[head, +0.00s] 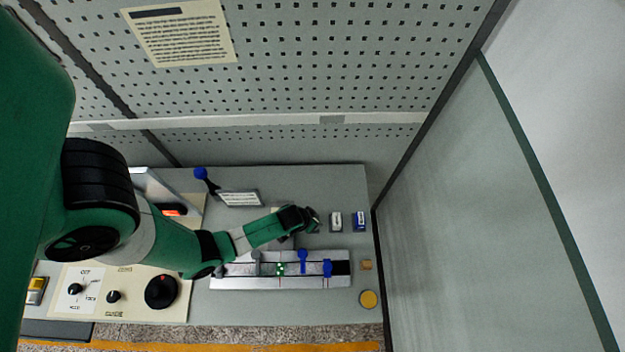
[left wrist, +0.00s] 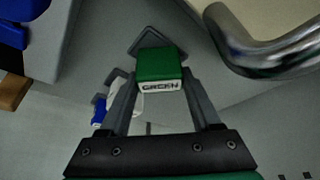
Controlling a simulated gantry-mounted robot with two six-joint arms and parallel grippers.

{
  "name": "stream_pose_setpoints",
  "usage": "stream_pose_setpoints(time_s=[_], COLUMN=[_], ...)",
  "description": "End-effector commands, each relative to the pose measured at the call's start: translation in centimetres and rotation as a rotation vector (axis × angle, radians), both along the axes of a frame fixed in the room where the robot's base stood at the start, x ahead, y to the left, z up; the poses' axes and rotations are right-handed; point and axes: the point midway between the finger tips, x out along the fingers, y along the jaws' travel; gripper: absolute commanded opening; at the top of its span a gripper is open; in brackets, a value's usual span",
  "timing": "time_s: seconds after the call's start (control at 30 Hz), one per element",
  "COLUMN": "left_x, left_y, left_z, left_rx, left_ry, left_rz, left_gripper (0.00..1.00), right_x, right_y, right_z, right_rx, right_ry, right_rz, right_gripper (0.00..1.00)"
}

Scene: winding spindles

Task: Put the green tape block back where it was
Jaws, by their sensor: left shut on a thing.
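The green tape block (left wrist: 158,66), its white edge lettered GREEN, is between the fingers of my left gripper (left wrist: 156,88) in the left wrist view. The fingers are shut on it. A dark grey square outline (left wrist: 148,37) shows just beyond the block; I cannot tell whether the block touches the surface. In the head view my left gripper (head: 313,219) is at the back right of the bench, left of a white block (head: 336,222) and a blue block (head: 360,221). The green block is mostly hidden there. My right gripper is not in view.
A metal rail (head: 230,283) with blue, green and grey spindles lies in front of the gripper. A metal bar (left wrist: 275,55) curves close by in the wrist view. A side panel (head: 480,220) stands right.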

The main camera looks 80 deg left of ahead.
Motion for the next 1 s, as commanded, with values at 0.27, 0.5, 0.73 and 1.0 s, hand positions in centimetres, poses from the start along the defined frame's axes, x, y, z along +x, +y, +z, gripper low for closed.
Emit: stream_pose_setpoints(time_s=[0.27,0.5,0.73,1.0], left_x=[0.0,0.0,-1.1,-3.1], left_y=[0.0,0.0,-0.7,-2.0], left_z=[-0.1,0.3,4.0,9.9], left_rx=[0.000,0.000,0.001,0.000], left_ry=[0.000,0.000,-0.002,0.001], left_rz=[0.000,0.000,-0.001,-0.001], left_gripper=[0.94,0.94,0.94,0.94], right_x=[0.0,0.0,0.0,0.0], right_y=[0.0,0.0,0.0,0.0], right_z=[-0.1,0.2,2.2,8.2], right_rx=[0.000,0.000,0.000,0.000], right_ry=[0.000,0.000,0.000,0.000], right_rz=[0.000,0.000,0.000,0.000], right_gripper=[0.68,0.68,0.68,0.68])
